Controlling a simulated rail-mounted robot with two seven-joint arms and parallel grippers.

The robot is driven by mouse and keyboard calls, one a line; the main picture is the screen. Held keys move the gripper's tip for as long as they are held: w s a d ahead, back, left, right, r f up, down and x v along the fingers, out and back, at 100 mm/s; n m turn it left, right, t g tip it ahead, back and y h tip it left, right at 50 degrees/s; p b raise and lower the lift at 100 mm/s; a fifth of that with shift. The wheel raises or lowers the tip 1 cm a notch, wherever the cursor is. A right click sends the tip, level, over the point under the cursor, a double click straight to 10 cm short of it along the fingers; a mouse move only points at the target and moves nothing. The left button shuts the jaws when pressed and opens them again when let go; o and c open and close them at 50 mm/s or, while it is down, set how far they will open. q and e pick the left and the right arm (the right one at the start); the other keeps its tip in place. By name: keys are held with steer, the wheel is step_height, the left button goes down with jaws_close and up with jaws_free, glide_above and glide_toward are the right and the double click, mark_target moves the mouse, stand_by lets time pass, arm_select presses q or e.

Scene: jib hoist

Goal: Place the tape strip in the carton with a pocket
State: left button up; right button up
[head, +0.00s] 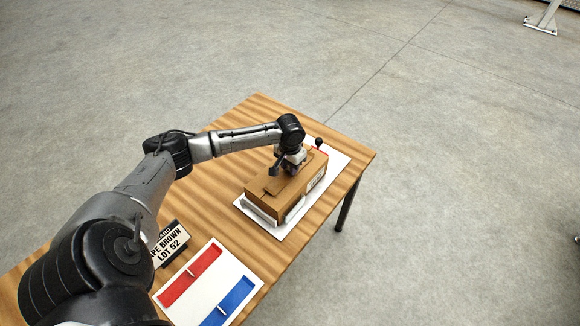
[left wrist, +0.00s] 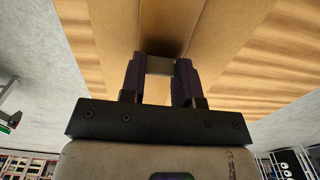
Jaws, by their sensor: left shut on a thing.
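A brown carton (head: 258,206) sits on a white mat on the table, with a pale pocket or label (head: 316,181) on its right side. My left gripper (head: 287,172) is over the carton's top, pointing down. In the left wrist view the gripper (left wrist: 160,80) is shut on a small pale tab (left wrist: 160,65), which seems to belong to a tan tape strip (left wrist: 170,15) running along the carton's top. I cannot tell whether the strip touches the carton. The fingers hide part of it. My right gripper is not in view.
A white board (head: 208,279) in front holds a red strip (head: 180,285) and a blue strip (head: 238,293), each with a small tab. A black knob (head: 319,142) stands behind the carton. The wooden table (head: 250,120) is clear at the far left.

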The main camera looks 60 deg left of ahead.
arm_select(q)
steer(key=shift+f, duration=0.1)
steer(key=o, duration=0.9)
step_height(320, 180, up, 11)
steer(key=p, duration=0.2)
steer(key=s+d+f+m, duration=0.35)
steer(key=d+f, duration=0.35)
steer(key=d, duration=0.3)
steer(key=s+d+f+m, duration=0.2)
steer(key=s+d+f, duration=0.3)
steer(key=d, duration=0.5)
steer(key=s+d+t, duration=0.1)
steer(key=s+d, duration=0.2)
steer(key=s, duration=0.2)
steer(key=s+d+t, duration=0.1)
steer(key=s+d, duration=0.3)
steer(key=s, duration=0.1)
steer(key=s+d+t, duration=0.1)
steer(key=s+d, duration=0.3)
steer(key=s, duration=0.1)
steer(key=shift+s+r+m+t, duration=0.1)
steer(key=shift+r+m+t, duration=0.15)
steer(key=shift+m+t, duration=0.1)
